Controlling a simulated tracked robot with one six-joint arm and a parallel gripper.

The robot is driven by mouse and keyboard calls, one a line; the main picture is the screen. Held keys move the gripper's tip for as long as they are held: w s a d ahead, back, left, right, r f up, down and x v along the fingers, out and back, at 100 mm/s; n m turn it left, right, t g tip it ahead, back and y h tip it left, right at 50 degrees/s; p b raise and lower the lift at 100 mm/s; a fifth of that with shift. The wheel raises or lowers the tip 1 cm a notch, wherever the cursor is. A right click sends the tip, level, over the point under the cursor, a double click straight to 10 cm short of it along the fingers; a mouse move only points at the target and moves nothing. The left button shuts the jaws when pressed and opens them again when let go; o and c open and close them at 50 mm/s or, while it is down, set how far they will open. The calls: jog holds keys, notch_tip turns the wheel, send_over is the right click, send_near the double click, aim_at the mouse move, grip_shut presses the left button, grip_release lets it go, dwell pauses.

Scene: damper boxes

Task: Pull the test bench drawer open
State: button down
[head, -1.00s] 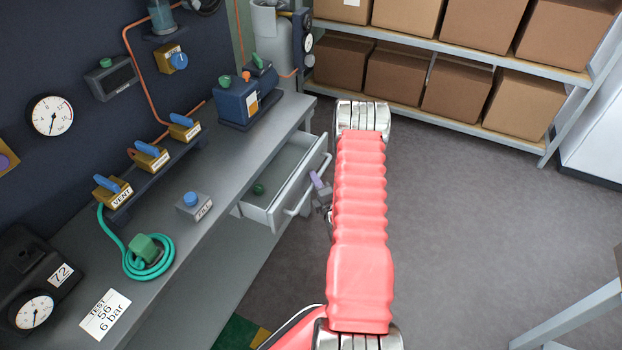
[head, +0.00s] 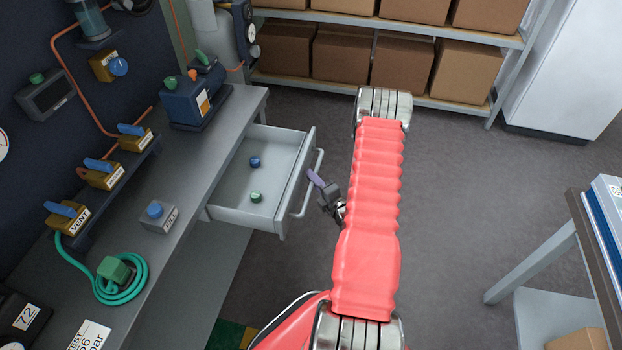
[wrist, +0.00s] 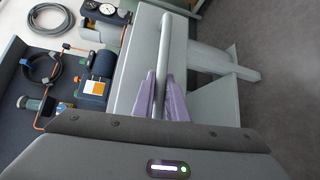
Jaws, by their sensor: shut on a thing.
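The test bench drawer (head: 228,186) is light grey and stands well out from under the bench top. Its bar handle (head: 307,190) runs along the outside of its front panel. My gripper (head: 314,178) has purple fingers and is at the handle. In the wrist view, the handle bar (wrist: 162,65) passes between the two fingers (wrist: 160,98), which are shut on it. A blue-topped piece (head: 255,162) and a green-topped piece (head: 256,197) lie inside the drawer. My red arm hides the floor behind it.
The bench top (head: 185,205) carries valves, a blue device (head: 197,100) and a coiled green hose (head: 122,278). Shelves with cardboard boxes (head: 402,68) stand at the back. A side table (head: 540,262) is at the right. Open grey floor (head: 460,180) lies between.

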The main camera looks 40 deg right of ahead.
jog(key=shift+s+a+f, duration=0.25)
jog(key=shift+f, duration=0.05)
jog(key=c, duration=2)
grip_release()
jog(key=shift+c, duration=0.2)
jog(key=shift+d+r, duration=0.15)
jog(key=shift+s+r, duration=0.1)
jog(key=v, duration=1.3)
jog(key=shift+s, duration=0.25)
